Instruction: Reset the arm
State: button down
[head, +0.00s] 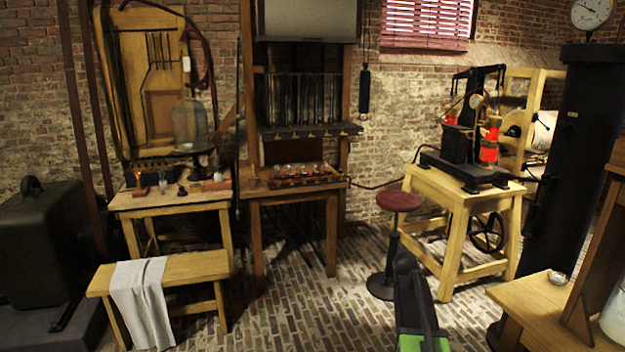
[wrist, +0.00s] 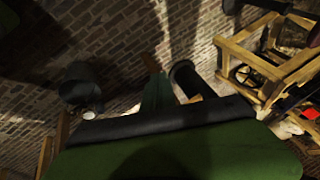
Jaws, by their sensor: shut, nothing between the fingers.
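My arm rises from the bottom edge of the head view, right of centre, with green and black parts. Its dark far end, my gripper (head: 404,265), is over the brick floor, just right of the red stool in the picture. It is shut and empty. The fingertips are dark and hard to make out. In the wrist view a broad green part of mine with a black edge fills the bottom and hides what lies behind it.
A red-topped stool (head: 399,201) stands close to my gripper in the picture. A wooden stand (head: 450,190) with apparatus is behind right. A table (head: 255,190) with small jars stands at the back wall. A bench (head: 205,266) with a cloth is left. The centre floor is clear.

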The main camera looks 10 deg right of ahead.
jog(key=s+a+n+y+p, duration=0.1)
jog(key=s+a+n, duration=0.15)
jog(key=a, duration=0.75)
jog(key=s+a+n+y, duration=0.1)
jog(key=a+n, duration=0.3)
jog(key=a, duration=0.6)
jog(key=s+a+n+y+p, duration=0.15)
jog(key=a+n, duration=0.25)
jog(key=a, duration=0.6)
jog(key=s+a+n+g+y, duration=0.1)
jog(key=s+a+n+g, duration=0.1)
jog(key=s+a+n, duration=0.4)
jog(key=shift+s+f+n+g+y+b, duration=0.3)
jog(key=shift+s+n+y, duration=0.05)
jog(key=shift+s+n, duration=1.7)
